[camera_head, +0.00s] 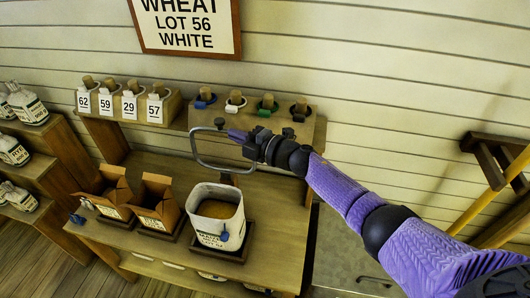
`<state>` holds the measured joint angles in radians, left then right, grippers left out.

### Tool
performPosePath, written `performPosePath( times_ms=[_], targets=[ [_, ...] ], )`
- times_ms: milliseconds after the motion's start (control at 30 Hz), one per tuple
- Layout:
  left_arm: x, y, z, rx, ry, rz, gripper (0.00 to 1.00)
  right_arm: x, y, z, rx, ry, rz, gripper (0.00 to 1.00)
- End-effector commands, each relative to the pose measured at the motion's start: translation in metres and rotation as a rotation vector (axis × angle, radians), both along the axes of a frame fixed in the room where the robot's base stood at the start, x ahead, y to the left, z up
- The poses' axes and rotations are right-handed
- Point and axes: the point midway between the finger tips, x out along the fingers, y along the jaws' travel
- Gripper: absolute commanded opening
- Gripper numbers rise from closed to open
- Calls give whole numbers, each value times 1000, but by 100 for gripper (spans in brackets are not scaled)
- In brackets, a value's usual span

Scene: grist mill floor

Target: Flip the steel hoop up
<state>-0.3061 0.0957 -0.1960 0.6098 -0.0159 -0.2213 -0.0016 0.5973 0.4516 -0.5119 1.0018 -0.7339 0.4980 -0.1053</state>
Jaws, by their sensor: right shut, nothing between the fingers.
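The steel hoop (195,150) is a thin grey rounded loop in front of the upper shelf, above and behind the white tub marked Maize. It slants down from near the shelf's front edge. Its right part is partly hidden by my gripper, and I cannot tell how it is fixed. My right gripper (232,134) reaches in from the right on a purple arm. Its fingers are shut and empty, with the tips at the hoop's upper part; I cannot tell whether they touch it. My left gripper is not in view.
The white tub (233,240) holds brown grain on the lower bench. Two open cardboard boxes (157,203) stand left of it. The upper shelf (290,122) carries corked containers and number tags (83,99). Bottles (25,102) stand on shelves at the far left.

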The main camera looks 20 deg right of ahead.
Motion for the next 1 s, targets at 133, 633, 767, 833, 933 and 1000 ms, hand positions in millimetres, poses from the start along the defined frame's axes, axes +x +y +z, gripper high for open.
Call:
performPosePath(
  times_ms=[133,633,767,833,933,1000],
  targets=[
    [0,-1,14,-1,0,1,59,-27,-19,5,-3,2,0,0],
    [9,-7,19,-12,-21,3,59,-66,-47,6,-1,-1,2,0],
    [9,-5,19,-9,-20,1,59,-65,-47,6,-1,-1,2,0],
    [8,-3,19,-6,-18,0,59,-65,-47,6,0,0,2,0],
    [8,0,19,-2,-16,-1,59,-65,-47,6,0,0,2,0],
    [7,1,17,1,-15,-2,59,-66,-49,-4,16,24,-19,0]
  ],
)
